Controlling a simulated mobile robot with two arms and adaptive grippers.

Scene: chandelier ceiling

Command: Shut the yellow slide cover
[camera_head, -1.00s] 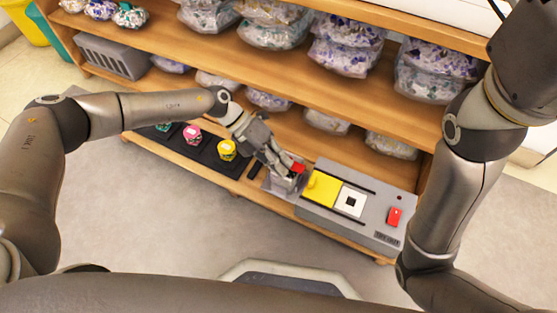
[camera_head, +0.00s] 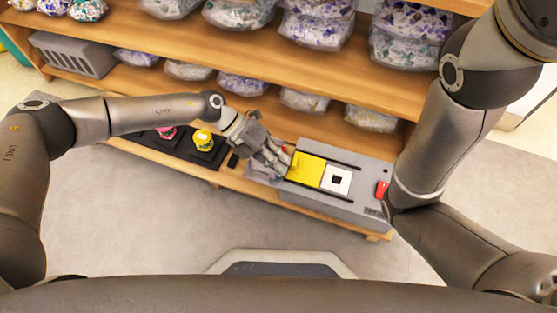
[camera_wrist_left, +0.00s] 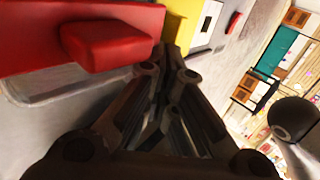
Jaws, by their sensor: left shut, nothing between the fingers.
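The yellow slide cover (camera_head: 308,170) lies on top of a grey box (camera_head: 352,205), between two dark rails. Right beside it is a white square plate with a dark square opening (camera_head: 337,180), uncovered. My left gripper (camera_head: 281,168) is shut and empty at the left end of the box, close to the cover's left edge; contact cannot be made out. In the left wrist view its shut fingers (camera_wrist_left: 168,58) point towards the yellow surface (camera_wrist_left: 183,22), with a large red part (camera_wrist_left: 105,42) to their left. My right gripper is out of view; only my right arm shows.
A red switch (camera_head: 382,189) is at the box's right end. Yellow (camera_head: 203,139) and pink (camera_head: 167,132) items sit on black pads to the left. Shelves with bagged goods (camera_head: 320,30) rise behind.

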